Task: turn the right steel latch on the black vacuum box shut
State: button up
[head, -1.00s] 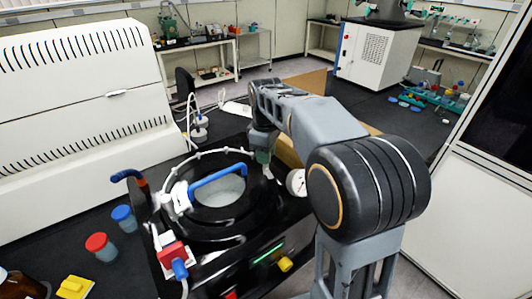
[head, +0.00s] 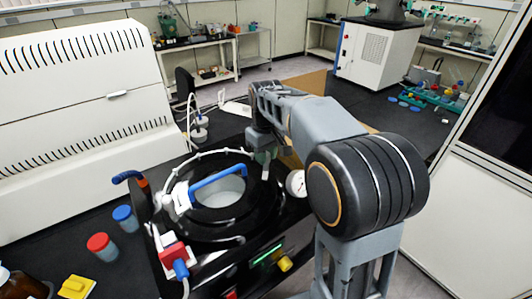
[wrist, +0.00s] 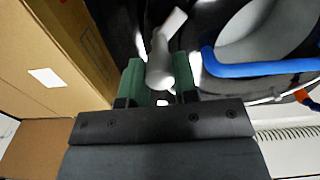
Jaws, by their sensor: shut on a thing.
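The black vacuum box (head: 268,225) stands on the dark bench, with a round lid and a blue handle (head: 218,178). The handle also shows in the wrist view (wrist: 265,69). The right steel latch (wrist: 160,62) is at the lid's right side, a pale metal lever between my green fingers. My gripper (wrist: 158,78) is shut on it. In the head view my gripper (head: 264,154) is at the lid's far right edge, with the latch mostly hidden there. A pale latch (head: 181,196) sits on the lid's left side.
A white dial gauge (head: 296,183) is on the box's right, close to my arm. Red-capped (head: 102,246) and blue-capped (head: 125,218) jars stand left of the box. A cardboard box (wrist: 60,60) lies beside my gripper. A large white machine (head: 80,100) fills the left.

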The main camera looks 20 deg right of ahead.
jog(key=m, duration=0.6)
jog(key=shift+r+p, duration=0.1)
jog(key=shift+p, duration=0.2)
jog(key=m, duration=0.5)
jog(key=shift+m, duration=0.4)
jog(key=o, duration=0.9)
notch_tip(320, 180, up, 14)
jog(key=shift+f, duration=0.15)
dwell(0.5)
